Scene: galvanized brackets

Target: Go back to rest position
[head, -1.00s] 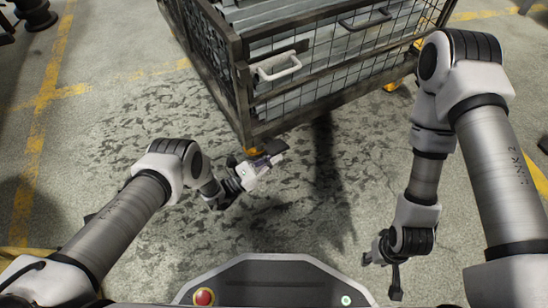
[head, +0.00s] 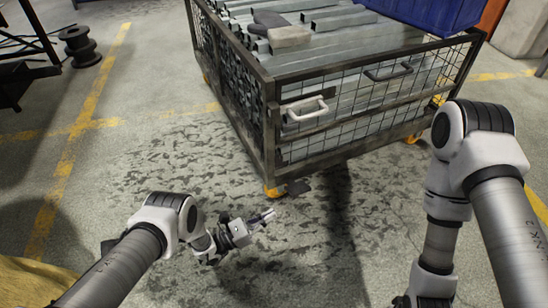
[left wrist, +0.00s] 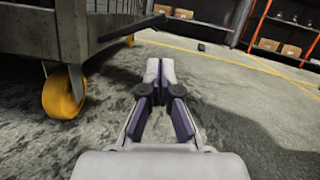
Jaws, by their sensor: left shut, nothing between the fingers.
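My left gripper (head: 266,215) is low over the concrete floor, in front of the near corner of the wire-mesh crate. Its fingers point right, and it holds nothing. My right arm hangs down at the right of the head view. Its gripper is cut off by the bottom edge.
The crate (head: 268,135) holds long galvanized profiles (head: 345,46), grey pieces and a blue bin (head: 430,14). A yellow caster (left wrist: 62,92) stands left of my left gripper in its wrist view. Floor between the arms is clear.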

